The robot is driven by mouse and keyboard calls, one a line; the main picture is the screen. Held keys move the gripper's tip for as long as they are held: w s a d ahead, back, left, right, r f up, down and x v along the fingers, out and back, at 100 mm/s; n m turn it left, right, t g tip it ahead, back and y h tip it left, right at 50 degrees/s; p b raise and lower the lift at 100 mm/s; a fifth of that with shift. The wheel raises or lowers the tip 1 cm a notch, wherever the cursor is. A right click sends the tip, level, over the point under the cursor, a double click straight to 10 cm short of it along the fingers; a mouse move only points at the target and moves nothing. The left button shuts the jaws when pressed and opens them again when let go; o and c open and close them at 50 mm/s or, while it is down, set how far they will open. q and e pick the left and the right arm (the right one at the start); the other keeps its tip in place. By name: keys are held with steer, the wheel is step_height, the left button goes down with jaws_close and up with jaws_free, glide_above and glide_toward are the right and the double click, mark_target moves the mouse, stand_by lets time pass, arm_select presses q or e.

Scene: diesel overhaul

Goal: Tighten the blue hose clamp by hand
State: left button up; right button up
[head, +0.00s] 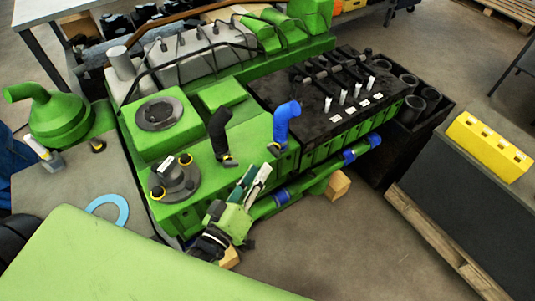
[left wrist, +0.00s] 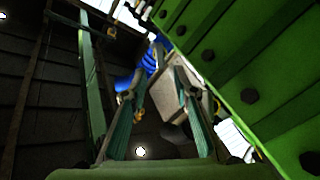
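A blue bent hose (head: 285,120) stands up from the near right corner of the green engine. A dark clamp (head: 274,149) shows at its foot, small and hard to make out. My left gripper (head: 257,180) is in front of the engine's near side, below and left of the blue hose, fingers pointing up. Its fingers (left wrist: 160,72) are apart in the left wrist view. Blue parts (left wrist: 150,60) show beyond the fingertips there, with a small brassy piece beside the left finger. I cannot tell whether a finger touches anything. My right gripper is out of view.
A black bent hose (head: 219,133) stands left of the blue one. A green pipe (head: 318,180) with blue bands runs along the engine's near side. Wooden blocks (head: 338,185) lie below. A bench with a yellow block (head: 488,146) stands right; floor between is clear.

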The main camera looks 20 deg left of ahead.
mark_target(271, 152)
arm_select(q)
steer(key=w, duration=0.4)
steer(key=w+d, duration=0.1)
steer(key=w, duration=0.1)
steer(key=shift+w, duration=0.25)
jaws_close()
